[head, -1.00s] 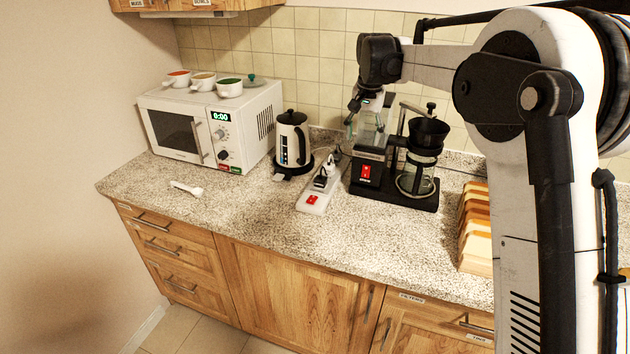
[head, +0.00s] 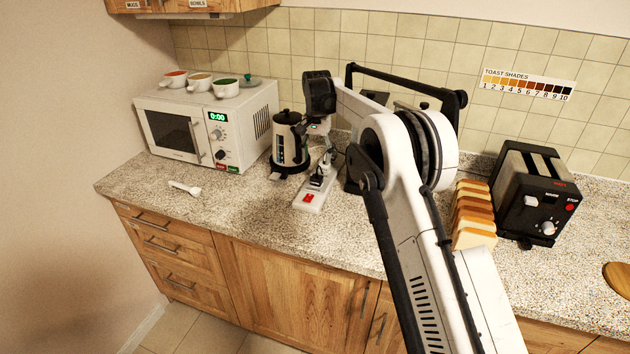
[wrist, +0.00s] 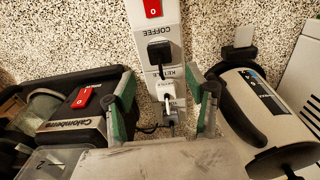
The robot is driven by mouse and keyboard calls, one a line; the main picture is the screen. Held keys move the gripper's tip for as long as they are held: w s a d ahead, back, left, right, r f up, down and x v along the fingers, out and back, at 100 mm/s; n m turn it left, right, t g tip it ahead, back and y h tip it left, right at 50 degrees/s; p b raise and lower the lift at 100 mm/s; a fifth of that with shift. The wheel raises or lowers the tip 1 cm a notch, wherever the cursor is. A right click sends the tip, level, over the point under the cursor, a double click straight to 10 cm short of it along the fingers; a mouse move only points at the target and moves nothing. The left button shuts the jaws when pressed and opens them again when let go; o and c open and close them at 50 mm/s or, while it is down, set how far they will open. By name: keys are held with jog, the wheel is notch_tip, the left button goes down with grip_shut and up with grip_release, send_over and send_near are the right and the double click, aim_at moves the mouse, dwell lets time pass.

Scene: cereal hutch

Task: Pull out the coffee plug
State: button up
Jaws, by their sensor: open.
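The white power strip (wrist: 140,12) lies on the counter, with a red switch at its near end; it also shows in the head view (head: 304,202). A black plug (wrist: 158,50) sits in it between the upside-down labels COFFEE and KETTLE; it also shows in the head view (head: 317,180). A white plug (wrist: 166,90) sits beyond the KETTLE label, with another plug (wrist: 173,112) behind. My gripper (wrist: 163,80) is open and empty, one finger on each side of the strip. In the head view my gripper (head: 326,158) hangs just above the plugs. Finger contact cannot be told.
The coffee machine (wrist: 85,125) stands close left of my gripper in the wrist view, the kettle (wrist: 262,110) close right. In the head view, the microwave (head: 205,125), bread slices (head: 475,215) and toaster (head: 535,190) stand around. The counter in front of the strip is clear.

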aim_at(317, 177)
jog(key=shift+f, duration=0.1)
jog(key=shift+f+b, duration=2.2)
jog(key=shift+f, duration=2.2)
jog(key=shift+b, duration=0.4)
grip_shut()
jog(key=shift+r, duration=0.2)
jog(key=shift+r+p, duration=1.15)
jog(key=shift+r, duration=1.65)
